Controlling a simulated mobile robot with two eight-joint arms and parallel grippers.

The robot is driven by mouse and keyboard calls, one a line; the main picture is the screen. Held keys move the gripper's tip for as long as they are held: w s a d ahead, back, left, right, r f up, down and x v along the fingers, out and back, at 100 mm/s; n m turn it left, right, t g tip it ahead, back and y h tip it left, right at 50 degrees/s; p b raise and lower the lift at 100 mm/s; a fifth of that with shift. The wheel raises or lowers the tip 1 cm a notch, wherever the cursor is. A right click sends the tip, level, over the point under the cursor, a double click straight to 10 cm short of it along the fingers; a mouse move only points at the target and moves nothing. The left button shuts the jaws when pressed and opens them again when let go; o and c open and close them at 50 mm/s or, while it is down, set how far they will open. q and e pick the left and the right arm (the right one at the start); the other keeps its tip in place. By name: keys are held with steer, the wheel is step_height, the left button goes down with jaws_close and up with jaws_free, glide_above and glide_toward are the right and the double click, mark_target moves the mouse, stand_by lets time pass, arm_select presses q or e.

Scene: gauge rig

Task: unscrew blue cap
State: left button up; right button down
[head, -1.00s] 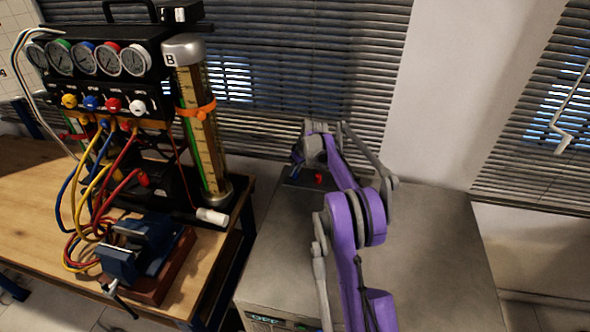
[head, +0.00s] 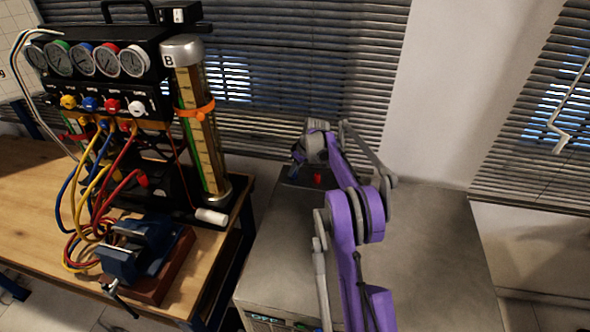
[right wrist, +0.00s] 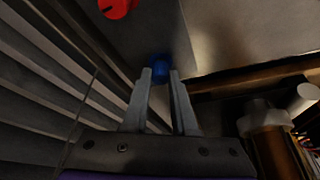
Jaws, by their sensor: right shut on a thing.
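The blue cap (right wrist: 160,66) shows in the right wrist view between the tips of my right gripper (right wrist: 160,76), which is shut on it. In the head view my right gripper (head: 297,161) is over the back of the grey cabinet, and its own wrist and fingers mostly hide the blue cap there. A red cap (right wrist: 116,8) stands apart from the fingers at the top of the right wrist view. The red cap also shows in the head view (head: 317,176), just right of the gripper. My left gripper is not in view.
The grey cabinet top (head: 430,245) is clear at the right. A wooden bench (head: 30,185) at the left bears the gauge manifold (head: 100,60), a cylinder marked B (head: 198,120), coloured hoses and a blue vise (head: 130,250). Window blinds (head: 300,70) stand close behind the cabinet.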

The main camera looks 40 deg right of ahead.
steer(key=shift+w+a+r, duration=0.1)
steer(key=shift+a, duration=0.1)
steer(key=shift+r+p, duration=0.5)
steer(key=shift+r, duration=0.75)
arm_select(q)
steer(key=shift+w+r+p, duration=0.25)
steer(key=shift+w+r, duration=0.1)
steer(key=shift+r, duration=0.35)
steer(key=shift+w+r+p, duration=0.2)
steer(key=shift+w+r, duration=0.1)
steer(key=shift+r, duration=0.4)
arm_select(e)
steer(key=shift+r, duration=1.3)
